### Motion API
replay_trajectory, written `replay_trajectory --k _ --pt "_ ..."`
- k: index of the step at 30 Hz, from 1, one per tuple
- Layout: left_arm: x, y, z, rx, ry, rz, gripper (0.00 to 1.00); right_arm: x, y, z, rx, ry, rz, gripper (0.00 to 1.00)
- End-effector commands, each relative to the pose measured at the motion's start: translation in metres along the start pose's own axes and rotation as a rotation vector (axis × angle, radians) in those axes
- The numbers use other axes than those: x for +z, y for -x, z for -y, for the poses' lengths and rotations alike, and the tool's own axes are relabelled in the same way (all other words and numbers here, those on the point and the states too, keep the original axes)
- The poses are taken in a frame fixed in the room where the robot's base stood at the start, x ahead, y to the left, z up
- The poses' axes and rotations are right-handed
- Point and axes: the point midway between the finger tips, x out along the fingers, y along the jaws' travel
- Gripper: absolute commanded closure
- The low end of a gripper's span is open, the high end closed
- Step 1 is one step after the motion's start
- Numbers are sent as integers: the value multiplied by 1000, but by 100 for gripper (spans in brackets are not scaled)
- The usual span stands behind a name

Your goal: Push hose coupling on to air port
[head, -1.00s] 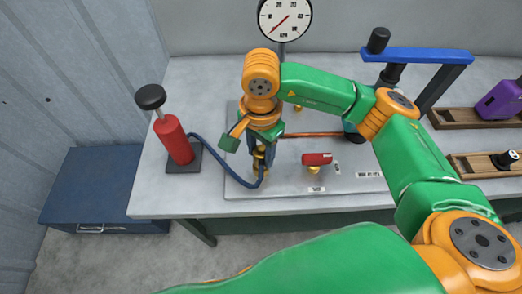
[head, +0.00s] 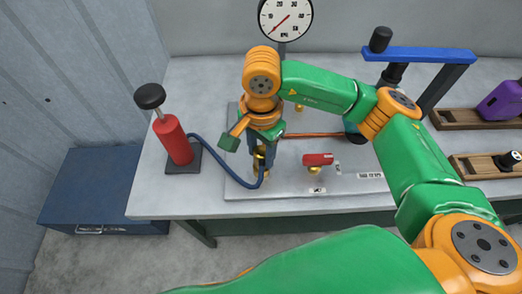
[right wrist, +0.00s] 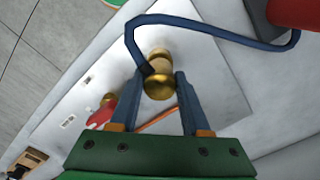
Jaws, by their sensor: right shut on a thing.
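The brass hose coupling (right wrist: 158,86) is between the fingertips of my right gripper (right wrist: 161,78), which is shut on it. In the head view my right gripper (head: 262,158) points down over the left part of the grey plate. The blue hose (head: 222,170) loops from the red pump to the coupling. More brass (right wrist: 157,60) shows just beyond the coupling in the right wrist view, in line with it; this looks like the air port. The fingers hide the joint, so I cannot tell whether the coupling is seated. My left gripper is out of view.
A red hand pump (head: 174,140) stands left of the plate (head: 330,183). A red-handled valve (head: 317,160) is to the right. A pressure gauge (head: 285,18) rises behind. A blue-topped stand (head: 415,55) and wooden trays (head: 470,119) are at the right.

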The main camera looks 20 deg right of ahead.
Motion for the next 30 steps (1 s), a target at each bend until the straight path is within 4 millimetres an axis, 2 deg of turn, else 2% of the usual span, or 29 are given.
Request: replay_trajectory --k 30 --pt "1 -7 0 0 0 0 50 0 0 0 0 0 0 100"
